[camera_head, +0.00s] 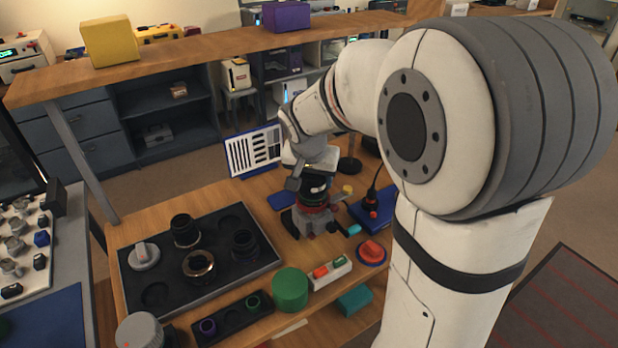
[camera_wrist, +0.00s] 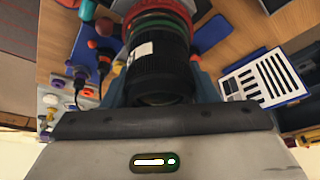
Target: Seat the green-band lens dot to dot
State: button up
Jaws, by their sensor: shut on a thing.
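My gripper (camera_head: 312,172) is shut on a black lens (camera_head: 316,184) over a small work stand (camera_head: 309,221). In the wrist view the lens (camera_wrist: 160,68) stands between the two blue-grey fingers, with a white label on its side. A green band (camera_wrist: 158,20) rings its far end, and a red ring (camera_wrist: 163,8) lies just beyond. The red ring also shows in the head view (camera_head: 313,205), at the top of the stand. I cannot tell whether lens and ring touch. No alignment dots can be made out.
A black tray (camera_head: 200,293) with several lens parts lies at left. A green cylinder (camera_head: 291,289), a red knob (camera_head: 371,252) and a white holder (camera_head: 329,273) stand in front. A printed chart board (camera_head: 254,150) stands behind. A wooden shelf (camera_head: 200,50) spans the back.

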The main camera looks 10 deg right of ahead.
jog(key=shift+f+b, duration=0.2)
jog(key=shift+b, duration=0.1)
dwell(0.4)
jog(key=o, duration=1.3)
jog(key=v, duration=0.8)
